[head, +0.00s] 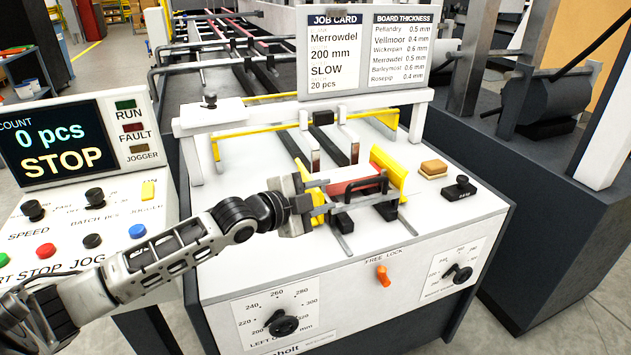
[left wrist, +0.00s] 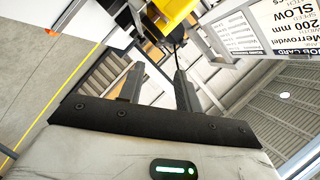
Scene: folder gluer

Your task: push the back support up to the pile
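A low reddish pile (head: 350,186) lies in the feeder on the white machine top, between a left yellow side guide (head: 301,170) and a right yellow side guide (head: 388,172). A black bracket with a raised handle, apparently the back support (head: 372,187), stands at the pile's near side; I cannot tell whether they touch. My left gripper (head: 322,202) is beside the left guide, left of the black bracket. In the left wrist view its dark fingers (left wrist: 157,88) are apart with nothing held between them, and a yellow part (left wrist: 175,14) shows beyond. My right gripper is not in view.
A tan block (head: 433,169) and a black knobbed part (head: 459,188) sit right of the feeder. An orange lever (head: 383,275) marked FREE LOCK is on the front. A yellow-edged crossbar (head: 300,118) and the job card (head: 334,50) stand behind. The control panel (head: 75,200) reads STOP.

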